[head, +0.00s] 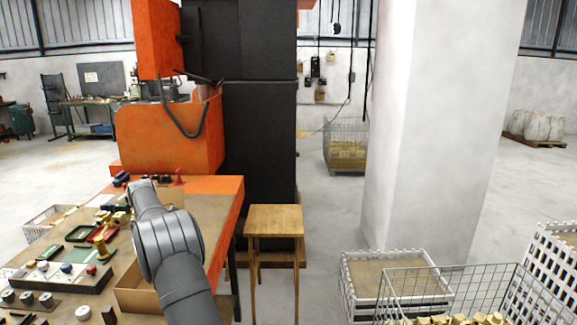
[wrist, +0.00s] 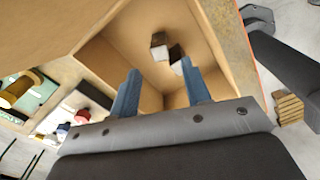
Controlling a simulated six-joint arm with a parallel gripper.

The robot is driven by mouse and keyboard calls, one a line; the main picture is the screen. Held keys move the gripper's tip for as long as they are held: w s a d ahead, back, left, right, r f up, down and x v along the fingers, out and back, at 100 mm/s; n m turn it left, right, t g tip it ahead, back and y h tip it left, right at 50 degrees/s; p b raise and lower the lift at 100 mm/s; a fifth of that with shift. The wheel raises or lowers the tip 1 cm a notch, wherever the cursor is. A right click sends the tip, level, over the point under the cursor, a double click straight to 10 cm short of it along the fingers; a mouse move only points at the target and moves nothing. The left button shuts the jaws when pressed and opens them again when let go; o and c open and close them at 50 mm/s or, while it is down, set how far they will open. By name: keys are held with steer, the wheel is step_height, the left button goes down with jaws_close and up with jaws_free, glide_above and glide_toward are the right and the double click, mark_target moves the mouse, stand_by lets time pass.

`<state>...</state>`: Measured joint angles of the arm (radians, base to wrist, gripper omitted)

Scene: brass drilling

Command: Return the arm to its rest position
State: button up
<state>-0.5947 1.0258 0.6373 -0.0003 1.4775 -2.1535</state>
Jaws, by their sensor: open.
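My gripper (wrist: 159,66) is open in the wrist view, its two blue-grey fingers apart with nothing between them. It is over a tan open-topped box (wrist: 110,62). A few small white-and-dark pieces (wrist: 159,47) lie in the box beyond the fingertips. In the head view my grey arm reaches over the workbench at lower left, and the gripper itself is hidden behind it. Part of the tan box (head: 133,300) shows beside the arm on the bench.
The bench (head: 205,200) holds trays, brass parts and a panel with coloured knobs (head: 70,272) left of my arm. An orange machine (head: 165,140) stands behind. A wooden stool (head: 273,217) is to the right, with wire baskets (head: 450,285) and a white pillar (head: 430,120) further right.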

step_height(320, 180, up, 5)
step_height(320, 180, down, 12)
steer(key=shift+f, duration=0.25)
steer(key=r, duration=1)
steer(key=shift+s+d+r, duration=0.2)
steer(key=shift+d+r, duration=0.15)
steer(key=s+d+m, duration=1.2)
steer(key=s+d, duration=0.4)
steer(key=shift+s+a+f, duration=0.3)
steer(key=shift+a+f, duration=0.8)
steer(key=shift+a, duration=0.65)
steer(key=shift+s+a+f, duration=0.25)
steer(key=shift+a+f, duration=0.85)
steer(key=shift+a, duration=0.6)
steer(key=shift+s+a+f, duration=0.3)
steer(key=shift+a+f, duration=0.8)
steer(key=shift+a, duration=0.65)
